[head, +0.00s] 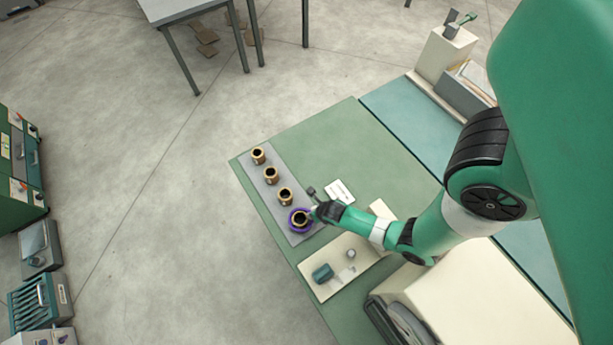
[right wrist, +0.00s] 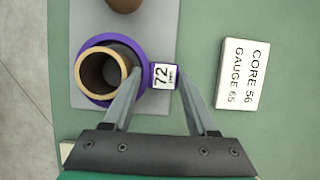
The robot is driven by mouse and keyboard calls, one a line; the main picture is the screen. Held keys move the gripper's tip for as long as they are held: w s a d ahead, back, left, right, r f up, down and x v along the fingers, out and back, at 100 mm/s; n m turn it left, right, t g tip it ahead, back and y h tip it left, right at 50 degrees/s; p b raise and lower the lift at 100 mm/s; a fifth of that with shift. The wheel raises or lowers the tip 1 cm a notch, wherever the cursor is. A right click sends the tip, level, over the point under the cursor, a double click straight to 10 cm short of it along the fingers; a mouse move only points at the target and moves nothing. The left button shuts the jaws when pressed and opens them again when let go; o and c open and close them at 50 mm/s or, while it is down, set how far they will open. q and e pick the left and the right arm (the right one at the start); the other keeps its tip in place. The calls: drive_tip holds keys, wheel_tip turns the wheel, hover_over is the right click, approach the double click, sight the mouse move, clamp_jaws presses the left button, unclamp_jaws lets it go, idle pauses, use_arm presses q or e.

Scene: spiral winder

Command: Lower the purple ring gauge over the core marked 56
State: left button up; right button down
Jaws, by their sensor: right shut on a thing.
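The purple ring gauge (head: 292,226) is around the nearest core (head: 300,217) in the row; it also shows in the right wrist view (right wrist: 110,43). That core's tan rim (right wrist: 81,74) stands above the ring in the right wrist view. The ring's tab carries a white label (right wrist: 162,77) reading 72. My right gripper (right wrist: 163,88) is shut on this tab, beside the core; it also shows in the head view (head: 317,211). Whether the ring touches the plate is unclear. No number shows on the core. My left gripper is not in view.
The other cores, (head: 285,195), (head: 270,174) and (head: 258,155), stand along the grey plate (head: 248,172). A white card (right wrist: 243,74) reads CORE 56 GAUGE 65. A cream panel with a teal part (head: 322,273) lies nearer. Green tabletop (head: 345,130) is clear at the back.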

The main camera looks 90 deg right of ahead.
drive_tip(key=shift+f+b, duration=0.4)
drive_tip(key=shift+f, duration=0.35)
drive_tip(key=shift+c, duration=0.6)
unclamp_jaws()
drive_tip(key=p+v, duration=0.5)
drive_tip(key=v, duration=0.6)
drive_tip(key=shift+a+r+p, duration=0.15)
drive_tip(key=shift+r+p, duration=0.15)
drive_tip(key=shift+p, duration=0.1)
